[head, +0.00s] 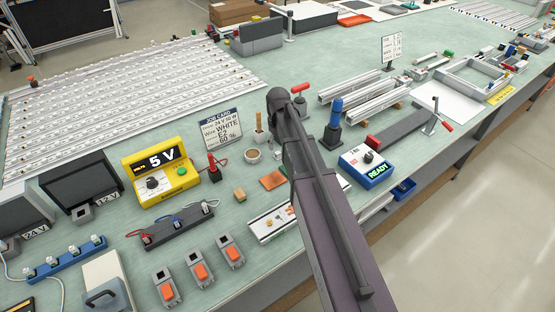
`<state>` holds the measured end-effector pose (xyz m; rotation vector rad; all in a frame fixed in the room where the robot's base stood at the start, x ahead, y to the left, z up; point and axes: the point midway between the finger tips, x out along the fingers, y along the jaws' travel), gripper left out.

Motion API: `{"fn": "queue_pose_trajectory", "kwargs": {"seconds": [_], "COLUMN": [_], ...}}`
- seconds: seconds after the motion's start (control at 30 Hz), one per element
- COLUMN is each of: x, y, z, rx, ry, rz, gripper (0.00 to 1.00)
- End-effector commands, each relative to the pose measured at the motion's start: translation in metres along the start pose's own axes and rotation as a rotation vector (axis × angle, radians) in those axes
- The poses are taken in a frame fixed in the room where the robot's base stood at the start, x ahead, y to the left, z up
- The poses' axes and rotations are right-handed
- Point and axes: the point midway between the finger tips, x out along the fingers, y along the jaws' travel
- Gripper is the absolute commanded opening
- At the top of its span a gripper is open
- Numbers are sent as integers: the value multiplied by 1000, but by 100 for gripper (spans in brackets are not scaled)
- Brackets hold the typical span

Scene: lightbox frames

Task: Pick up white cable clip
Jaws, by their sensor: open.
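I cannot pick out the white cable clip with certainty. A grey bar (180,234) left of centre carries small red, blue and whitish pieces with thin leads. The whitish piece (207,208) at its right end may be the clip, but it is too small to tell. A blue bar (66,262) at the lower left also carries several small white pieces. My arm crosses the picture from the bottom right to above the centre, over the bench. The fingers of my gripper do not show; the arm's dark far end hides them or they lie out of sight.
A yellow meter reading 5 V (160,176) and a job card (221,130) stand behind the grey bar. Several grey switches with orange buttons (200,271) stand in front. A blue READY box (367,166) stands right of my arm. Green bench top shows between things.

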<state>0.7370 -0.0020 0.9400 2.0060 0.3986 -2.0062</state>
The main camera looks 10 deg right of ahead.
Motion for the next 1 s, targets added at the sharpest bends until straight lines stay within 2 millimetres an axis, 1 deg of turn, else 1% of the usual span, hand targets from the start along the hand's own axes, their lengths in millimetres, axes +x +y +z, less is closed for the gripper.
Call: {"fn": "queue_pose_trajectory", "kwargs": {"seconds": [0.03,0.57,0.77,1.0], "x": [3,5,16,35], "y": [0,0,0,1], "z": [0,0,-2,-4], "rx": [0,-1,-1,-1], "ry": [0,0,0,0], "rz": [0,0,0,0], "gripper": [69,69,69,69]}}
